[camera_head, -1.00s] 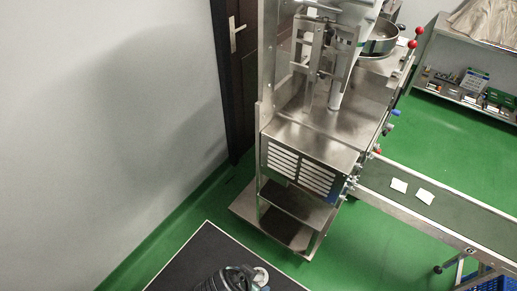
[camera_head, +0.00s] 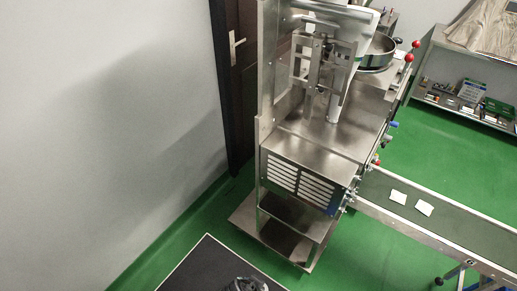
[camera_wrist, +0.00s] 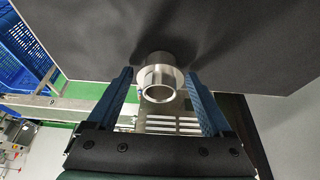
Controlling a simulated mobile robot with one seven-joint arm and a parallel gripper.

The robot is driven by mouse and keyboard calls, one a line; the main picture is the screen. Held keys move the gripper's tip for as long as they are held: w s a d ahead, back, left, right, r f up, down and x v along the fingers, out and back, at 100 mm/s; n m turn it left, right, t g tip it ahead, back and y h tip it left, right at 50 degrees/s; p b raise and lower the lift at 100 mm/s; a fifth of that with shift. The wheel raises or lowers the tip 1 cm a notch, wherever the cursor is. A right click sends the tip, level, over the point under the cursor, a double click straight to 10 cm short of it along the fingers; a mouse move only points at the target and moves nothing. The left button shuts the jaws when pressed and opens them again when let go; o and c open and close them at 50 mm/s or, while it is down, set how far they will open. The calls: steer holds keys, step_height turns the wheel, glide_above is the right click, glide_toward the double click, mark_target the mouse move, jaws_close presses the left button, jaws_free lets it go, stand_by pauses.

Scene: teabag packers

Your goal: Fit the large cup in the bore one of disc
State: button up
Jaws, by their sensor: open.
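A shiny metal cup (camera_wrist: 160,61), a short hollow cylinder with a flange, shows in the wrist view against the dark tabletop (camera_wrist: 95,35). I cannot tell for certain whether it is the large cup. My gripper (camera_wrist: 160,80) is open, with one blue finger on each side of the cup. Gaps show between the fingers and the cup. In the head view only a dark piece of my arm shows at the bottom edge. I cannot make out the disc or its bore one in either view.
A steel packing machine (camera_head: 315,145) with a round pan stands beyond the dark table (camera_head: 210,272). A conveyor (camera_head: 450,222) carrying two white packets runs right from it. A shelf (camera_head: 470,85) stands far right, a grey wall left. Blue crates (camera_wrist: 25,50) show in the wrist view.

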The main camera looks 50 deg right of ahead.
steer(key=c, duration=1.3)
steer(key=shift+r, duration=0.1)
